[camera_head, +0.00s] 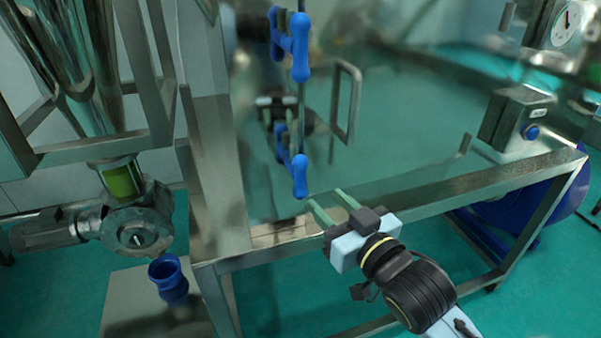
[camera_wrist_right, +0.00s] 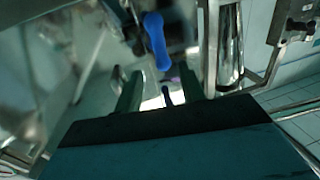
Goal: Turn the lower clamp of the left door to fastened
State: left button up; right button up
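The lower clamp (camera_head: 299,177) has a blue handle, which points downward along the edge of the steel-framed door in the head view. The upper clamp (camera_head: 300,48), also blue, is above it. My right gripper (camera_head: 325,196) is open and empty, its two green fingers just to the right of and below the lower handle's end. I cannot tell whether a finger touches it. The right wrist view shows a blue clamp handle (camera_wrist_right: 156,40) ahead of the spread fingers (camera_wrist_right: 160,88), not between their pads. My left gripper is not in view.
A steel door handle (camera_head: 351,100) stands right of the clamps. A steel frame beam (camera_head: 440,200) runs behind my right gripper.

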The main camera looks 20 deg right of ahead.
aim_at(303, 178)
jog(key=p+x, duration=0.1)
jog(key=x, duration=0.9)
jog(key=shift+w+a, duration=0.1)
jog(key=shift+w, duration=0.15)
jog(key=shift+c, duration=0.4)
grip_shut()
